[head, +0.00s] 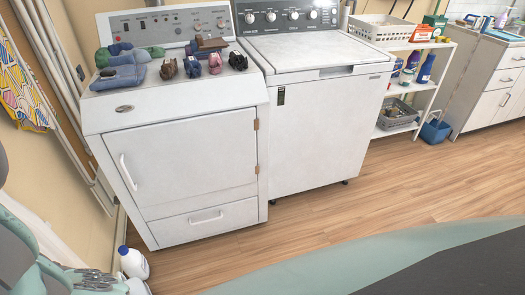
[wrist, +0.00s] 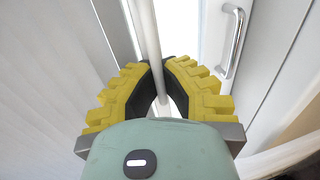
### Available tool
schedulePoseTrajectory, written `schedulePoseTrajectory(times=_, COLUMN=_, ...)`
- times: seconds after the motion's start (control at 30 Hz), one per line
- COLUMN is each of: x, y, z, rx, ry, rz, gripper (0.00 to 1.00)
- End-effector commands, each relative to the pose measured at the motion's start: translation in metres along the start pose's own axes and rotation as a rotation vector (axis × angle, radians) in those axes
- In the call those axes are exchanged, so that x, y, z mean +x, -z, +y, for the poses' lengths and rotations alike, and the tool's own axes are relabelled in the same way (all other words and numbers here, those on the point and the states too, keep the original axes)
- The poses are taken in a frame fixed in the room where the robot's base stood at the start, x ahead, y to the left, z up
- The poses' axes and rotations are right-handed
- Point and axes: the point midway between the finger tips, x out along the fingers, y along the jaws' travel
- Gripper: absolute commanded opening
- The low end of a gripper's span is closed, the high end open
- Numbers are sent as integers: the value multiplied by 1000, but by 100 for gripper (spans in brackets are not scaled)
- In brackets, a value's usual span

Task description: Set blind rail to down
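In the wrist view a slim white rail (wrist: 147,30) runs from the top edge down between the fingers of my gripper (wrist: 160,66). The fingers are yellow and ribbed with black inner pads, and their tips close in around the rail. They look shut on it, though the contact is partly hidden. Pale, narrow upright slats (wrist: 40,70) fill the left side of the wrist view. In the head view long white strips (head: 72,95) lean along the left wall; I cannot tell which one is the rail. My gripper cannot be made out there.
A chrome handle (wrist: 234,40) on a white panel is close to the right of my gripper. A white bottle (head: 133,262) is on the floor. The wooden floor (head: 400,190) is mostly clear.

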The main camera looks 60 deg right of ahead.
Motion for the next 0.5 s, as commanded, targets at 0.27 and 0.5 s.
schedulePoseTrajectory(times=0.27, x=6, y=0, z=-29, rx=-1, ry=4, rz=0, gripper=0)
schedulePoseTrajectory(times=0.5, x=6, y=0, z=-31, rx=0, ry=4, rz=0, gripper=0)
